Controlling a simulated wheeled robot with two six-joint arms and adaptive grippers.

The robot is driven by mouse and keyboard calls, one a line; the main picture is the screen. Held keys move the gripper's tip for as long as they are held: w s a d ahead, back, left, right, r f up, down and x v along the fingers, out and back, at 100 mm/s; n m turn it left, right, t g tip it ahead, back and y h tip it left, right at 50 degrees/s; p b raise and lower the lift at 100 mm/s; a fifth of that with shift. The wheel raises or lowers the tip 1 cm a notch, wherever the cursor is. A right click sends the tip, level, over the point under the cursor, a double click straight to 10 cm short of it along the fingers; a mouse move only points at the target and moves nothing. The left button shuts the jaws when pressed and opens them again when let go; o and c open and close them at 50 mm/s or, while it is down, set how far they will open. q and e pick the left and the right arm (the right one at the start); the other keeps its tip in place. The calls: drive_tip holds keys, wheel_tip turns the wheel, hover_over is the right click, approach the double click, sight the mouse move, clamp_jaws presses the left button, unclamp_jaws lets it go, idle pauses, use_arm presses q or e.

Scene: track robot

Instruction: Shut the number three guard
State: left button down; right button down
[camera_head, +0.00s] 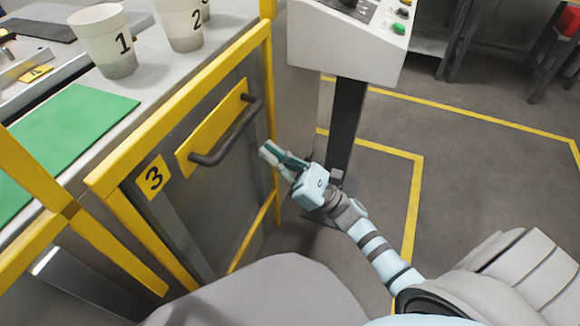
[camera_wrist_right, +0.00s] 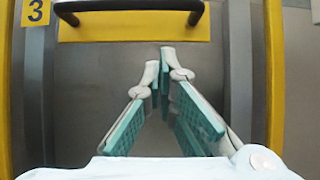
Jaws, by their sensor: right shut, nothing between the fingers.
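The number three guard is a grey panel (camera_head: 232,188) inside a yellow frame, with a yellow label "3" (camera_head: 153,177) at its left. A dark bar handle (camera_head: 230,137) sits on a yellow plate on it. The panel looks level with its frame, but I cannot tell if it is fully shut. My right gripper (camera_head: 266,149) is shut and empty, just right of the handle. In the right wrist view its fingertips (camera_wrist_right: 159,60) point at the panel (camera_wrist_right: 100,85), below the handle (camera_wrist_right: 128,6) and apart from it in the picture. My left gripper is not in view.
Cups numbered 1 (camera_head: 106,42) and 2 (camera_head: 181,22) and a green mat (camera_head: 70,135) are on the bench top. A control box (camera_head: 340,45) on a dark post (camera_head: 346,125) stands close behind my right gripper. Grey floor with yellow lines (camera_head: 415,190) lies at right.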

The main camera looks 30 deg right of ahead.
drive_tip(key=r, duration=0.1)
drive_tip(key=w+a+r+p, duration=0.1)
drive_tip(key=r, duration=0.3)
drive_tip(key=shift+w+a, duration=0.2)
drive_tip(key=shift+w, duration=0.15)
